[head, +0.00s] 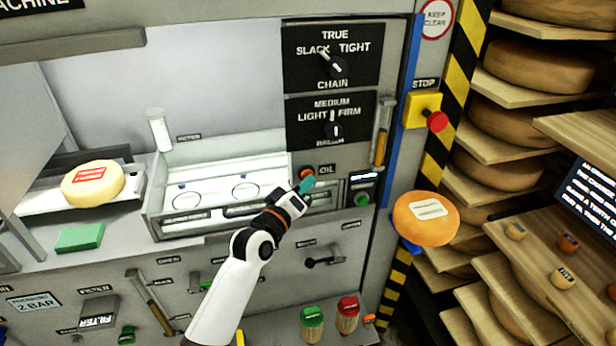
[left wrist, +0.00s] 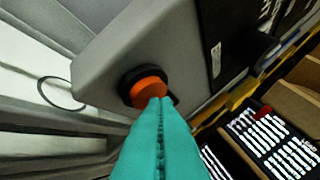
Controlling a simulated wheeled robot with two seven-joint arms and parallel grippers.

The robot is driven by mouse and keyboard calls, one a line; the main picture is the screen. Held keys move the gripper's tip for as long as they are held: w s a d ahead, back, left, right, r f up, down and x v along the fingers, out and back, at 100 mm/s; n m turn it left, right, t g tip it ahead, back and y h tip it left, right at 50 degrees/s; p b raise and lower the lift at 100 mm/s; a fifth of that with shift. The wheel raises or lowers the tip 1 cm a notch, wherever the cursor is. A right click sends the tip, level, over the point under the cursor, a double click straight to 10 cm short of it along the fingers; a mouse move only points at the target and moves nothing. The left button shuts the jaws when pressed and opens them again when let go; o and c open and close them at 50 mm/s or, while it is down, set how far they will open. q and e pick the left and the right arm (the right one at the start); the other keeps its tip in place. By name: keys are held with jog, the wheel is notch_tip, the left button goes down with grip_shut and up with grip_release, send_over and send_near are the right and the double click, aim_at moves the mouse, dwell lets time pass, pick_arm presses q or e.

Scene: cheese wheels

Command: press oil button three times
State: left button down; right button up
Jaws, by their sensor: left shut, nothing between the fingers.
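The oil button (head: 306,172) is an orange-red round button beside the "OIL" label on the grey machine front. In the left wrist view the orange button (left wrist: 148,88) sits in a black ring on a grey housing. My left gripper (head: 305,184) is shut and empty, its teal fingertips at the lower side of the button. In the left wrist view the closed fingertips (left wrist: 160,102) overlap the button's lower edge; I cannot tell whether they touch it or press it. My right gripper is not in view.
A green button (head: 362,200) sits in a small panel to the right. A red stop button (head: 437,121) on a yellow box is further right. A shallow white tray (head: 220,222) lies left of the fingers. An orange cheese wheel (head: 426,218) and shelves (head: 490,139) of cheese stand at the right.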

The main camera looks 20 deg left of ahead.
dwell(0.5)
pick_arm(q)
jog(key=shift+s+d+p, duration=0.4)
jog(key=shift+s+p, duration=0.15)
jog(key=shift+s, duration=0.05)
jog(key=s+d+p, duration=0.1)
jog(key=s, duration=0.1)
jog(key=s+d+p, duration=0.1)
jog(key=s, duration=0.1)
jog(key=shift+d+p, duration=0.35)
jog(key=shift+d, duration=0.05)
jog(key=shift+f, duration=0.1)
dwell(0.5)
